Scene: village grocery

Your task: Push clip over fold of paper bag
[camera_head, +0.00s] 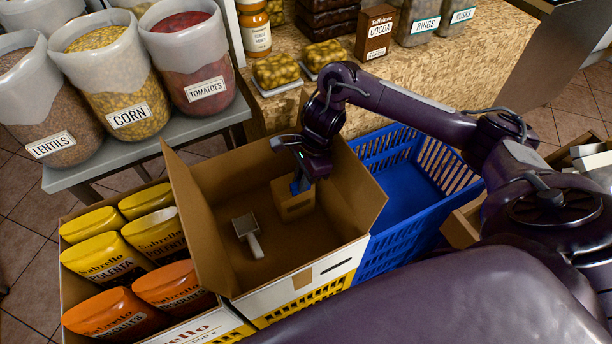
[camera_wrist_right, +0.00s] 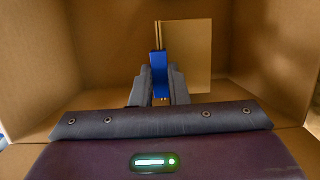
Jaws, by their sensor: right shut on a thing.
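A small brown paper bag (camera_head: 293,205) stands inside an open cardboard box (camera_head: 192,218). It also shows in the right wrist view (camera_wrist_right: 190,62), with its narrow folded edges beside the clip. My right gripper (camera_head: 304,178) reaches down into the box from above and is shut on a blue clip (camera_wrist_right: 159,76). The clip, small and partly covered in the head view (camera_head: 295,187), lies against the bag's top edge. In the wrist view, thin paper edges show on both ends of the clip; how far it sits over the fold is hidden. My left gripper is not in view.
A scoop-like tool (camera_head: 247,233) with a pale handle lies in the box, left of the bag. The box walls stand close around my gripper. An empty blue crate (camera_head: 402,200) is on the right. Polenta packs (camera_head: 154,236) and the grain-bin shelf (camera_head: 150,148) are on the left.

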